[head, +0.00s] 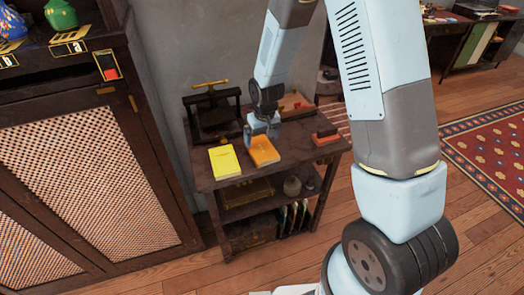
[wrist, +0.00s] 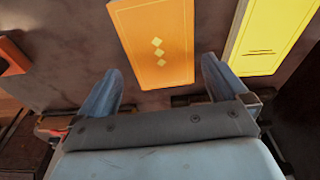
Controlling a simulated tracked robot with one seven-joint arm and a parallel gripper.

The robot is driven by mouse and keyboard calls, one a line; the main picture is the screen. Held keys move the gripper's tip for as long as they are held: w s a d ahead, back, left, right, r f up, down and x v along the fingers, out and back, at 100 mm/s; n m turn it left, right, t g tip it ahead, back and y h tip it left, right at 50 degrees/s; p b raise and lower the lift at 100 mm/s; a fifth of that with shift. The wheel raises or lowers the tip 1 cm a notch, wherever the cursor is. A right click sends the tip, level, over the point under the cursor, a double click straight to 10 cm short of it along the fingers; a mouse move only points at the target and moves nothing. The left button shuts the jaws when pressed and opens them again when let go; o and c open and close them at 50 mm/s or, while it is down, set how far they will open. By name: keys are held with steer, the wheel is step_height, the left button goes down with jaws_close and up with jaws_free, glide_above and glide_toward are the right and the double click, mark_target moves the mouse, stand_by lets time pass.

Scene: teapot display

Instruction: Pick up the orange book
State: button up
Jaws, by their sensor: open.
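The orange book (head: 263,151) lies flat on top of a small dark wooden shelf table (head: 296,163). In the wrist view the orange book (wrist: 153,45) has small yellow diamonds on its cover and lies just beyond the fingertips. My gripper (head: 262,128) is open and empty above the table, at the book's far end. In the wrist view my gripper (wrist: 160,82) has its two fingers apart, roughly in line with the book's two sides. I cannot tell the exact height of the fingers above the book.
A yellow book (head: 224,162) lies close beside the orange one; it also shows in the wrist view (wrist: 272,38). A dark iron press (head: 212,112) stands at the back left of the table. An orange-red box (head: 326,137) sits at the right. A large cabinet (head: 85,185) stands left.

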mark_target(261, 148)
step_height(261, 148, down, 3)
steer(key=shift+s+f, duration=0.1)
steer(key=shift+f, duration=0.8)
steer(key=shift+c, duration=0.4)
steer(key=c, duration=0.7)
steer(key=shift+r, duration=0.1)
